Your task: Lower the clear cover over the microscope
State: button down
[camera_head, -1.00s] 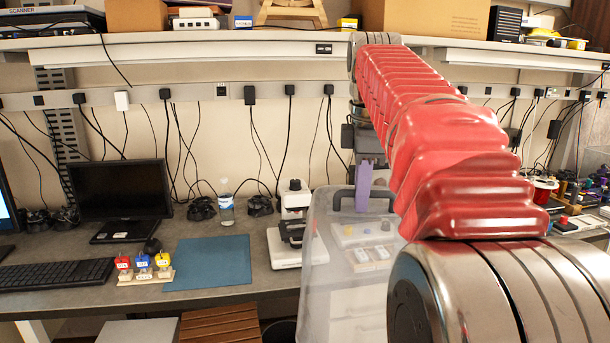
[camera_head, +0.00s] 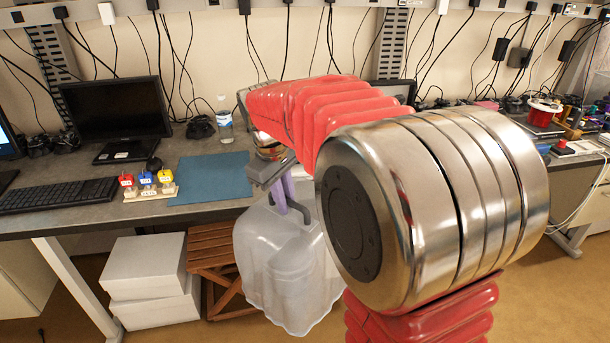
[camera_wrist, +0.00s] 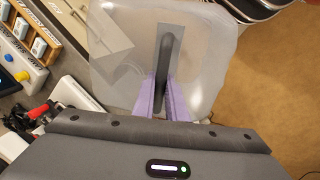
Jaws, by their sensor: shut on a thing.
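The clear cover (camera_head: 285,268) hangs upright from its dark handle (camera_wrist: 166,68), in front of the bench's front edge with the floor behind its lower part. The cover also fills the top middle of the wrist view (camera_wrist: 205,55). My gripper (camera_head: 287,192) has purple fingers shut on that handle; in the wrist view the fingers (camera_wrist: 166,95) lie on both sides of it. The microscope cannot be made out in the head view, where my arm and gripper block that part of the bench. A white shape at the wrist view's left may be part of it, but I cannot tell.
A wooden stool (camera_head: 212,262) and white boxes (camera_head: 145,268) stand below. A panel with knobs (camera_wrist: 22,62) is left in the wrist view.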

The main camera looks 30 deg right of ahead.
jog(key=w+a+f+m, duration=0.2)
jog(key=a+f, duration=0.2)
jog(key=f, duration=0.4)
jog(key=w+a+f+m, duration=0.2)
jog(key=a+f, duration=0.3)
jog(key=f, duration=0.3)
jog(key=shift+w+a+f+m+g, duration=0.2)
jog(key=shift+w+m+g, duration=0.1)
jog(key=shift+m+g, duration=0.1)
jog(key=shift+d, duration=0.1)
